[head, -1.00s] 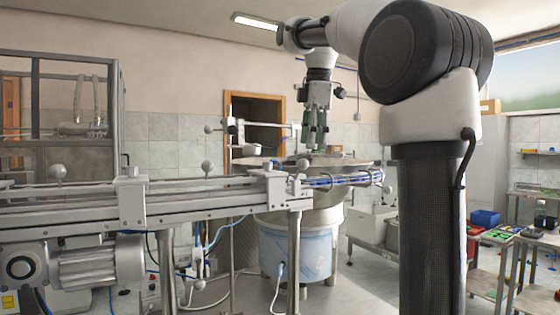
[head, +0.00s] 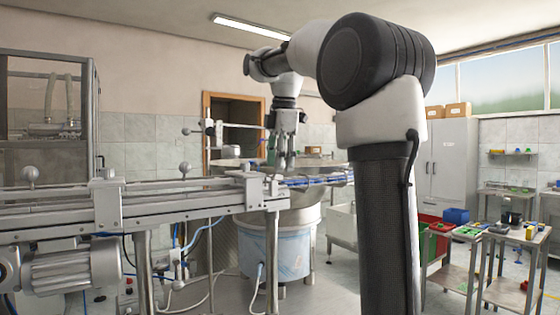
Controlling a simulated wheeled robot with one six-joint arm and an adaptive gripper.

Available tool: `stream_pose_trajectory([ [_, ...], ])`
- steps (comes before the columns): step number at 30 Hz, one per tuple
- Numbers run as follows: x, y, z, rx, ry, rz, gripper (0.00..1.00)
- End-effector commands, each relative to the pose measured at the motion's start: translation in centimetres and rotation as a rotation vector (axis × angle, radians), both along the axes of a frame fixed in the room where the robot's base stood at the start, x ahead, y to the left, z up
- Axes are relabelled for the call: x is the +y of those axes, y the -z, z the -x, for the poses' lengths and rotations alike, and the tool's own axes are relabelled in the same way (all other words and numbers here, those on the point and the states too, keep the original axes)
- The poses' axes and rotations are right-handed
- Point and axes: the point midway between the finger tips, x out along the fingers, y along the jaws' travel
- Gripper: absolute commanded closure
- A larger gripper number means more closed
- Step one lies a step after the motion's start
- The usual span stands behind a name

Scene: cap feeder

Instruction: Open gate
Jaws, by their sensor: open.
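My gripper (head: 282,163) points down, open, in front of the round metal bowl of the cap feeder (head: 228,169), close to the track that leaves it. The fingers look empty. Below them a short track section with blue edging (head: 325,181) runs beside the bowl. It meets the end of the long metal rail (head: 150,197) at a grey block (head: 254,190). I cannot make out which part is the gate; it is small or hidden near the gripper. Whether the fingers touch anything is unclear.
A conveyor with a motor (head: 75,269) fills the left. A glazed frame (head: 92,110) stands behind it. Knobbed posts (head: 185,168) stick up along the rail. At the right are small metal tables (head: 505,235) with bins, and a grey cabinet (head: 450,165).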

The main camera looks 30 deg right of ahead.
Motion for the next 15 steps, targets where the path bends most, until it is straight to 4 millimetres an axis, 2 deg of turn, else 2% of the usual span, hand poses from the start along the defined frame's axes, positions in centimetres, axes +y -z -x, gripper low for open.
stream_pose_trajectory([
  [2, 0.00, -0.02, 0.00, 0.000, 0.000, 0.000, 0.55],
  [9, 0.00, -0.03, 0.00, 0.000, 0.000, 0.000, 0.98],
  [15, 0.00, -0.04, 0.02, -0.002, 0.000, 0.000, 1.00],
])
